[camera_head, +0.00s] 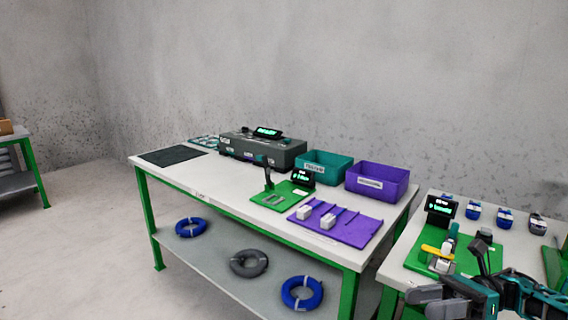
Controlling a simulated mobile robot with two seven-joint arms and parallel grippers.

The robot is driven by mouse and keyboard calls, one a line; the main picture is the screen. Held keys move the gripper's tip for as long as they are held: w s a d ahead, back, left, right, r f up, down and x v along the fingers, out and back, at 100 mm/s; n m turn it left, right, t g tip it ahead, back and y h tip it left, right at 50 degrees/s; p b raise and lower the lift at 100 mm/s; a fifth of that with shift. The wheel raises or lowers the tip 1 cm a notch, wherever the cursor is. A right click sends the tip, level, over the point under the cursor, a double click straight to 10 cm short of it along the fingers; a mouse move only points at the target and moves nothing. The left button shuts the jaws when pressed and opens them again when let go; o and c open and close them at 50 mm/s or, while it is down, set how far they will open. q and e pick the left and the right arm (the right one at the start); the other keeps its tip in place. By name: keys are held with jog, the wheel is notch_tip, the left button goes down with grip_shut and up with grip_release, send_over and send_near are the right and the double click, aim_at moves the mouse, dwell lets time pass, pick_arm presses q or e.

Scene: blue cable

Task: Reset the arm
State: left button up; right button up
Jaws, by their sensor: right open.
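My right gripper (428,301) is at the bottom right, in front of the right-hand table (393,276). Its grey fingers point left and are apart, with nothing seen between them. The teal and black links of my right arm come in from the right edge. My left gripper is out of view. A blue cable coil (302,306) lies on the lower shelf of the middle table, and another blue cable coil (180,229) lies farther left. A grey coil (249,274) lies between them.
The middle table (225,196) carries a dark grey machine (270,150), a teal bin (322,172), a purple bin (376,187), a purple mat (350,232) with white blocks and a green fixture (283,197). The right-hand table holds a green station (414,262) and several small blue items. Open floor lies left.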

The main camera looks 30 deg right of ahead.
jog(key=w+a+f+m+t+h+b, duration=0.25)
jog(key=a+f+m+t+h, duration=0.45)
jog(key=m, duration=0.6)
jog(key=w+a+f+m+t+h+b, duration=0.2)
jog(key=w+a+f+m+t+h, duration=0.25)
jog(key=f+m, duration=0.7)
pick_arm(q)
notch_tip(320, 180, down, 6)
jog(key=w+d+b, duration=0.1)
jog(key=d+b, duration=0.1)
jog(key=b, duration=0.2)
pick_arm(e)
jog(key=s+a+f+m+g+h, duration=0.2)
jog(key=a+f+m+g, duration=0.15)
jog(key=a+m, duration=0.45)
jog(key=s+a+f+m+g+h, duration=0.2)
jog(key=a+f+m, duration=0.35)
jog(key=m, duration=0.55)
pick_arm(q)
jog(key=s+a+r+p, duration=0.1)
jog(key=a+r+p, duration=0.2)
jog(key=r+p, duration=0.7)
jog(key=p, duration=0.5)
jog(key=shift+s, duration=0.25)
pick_arm(e)
notch_tip(320, 180, up, 11)
jog(key=s, duration=0.2)
jog(key=shift+s+d+f+m+g+h, duration=0.25)
jog(key=shift+d+m+g+h, duration=0.1)
jog(key=shift+d+g+h, duration=0.1)
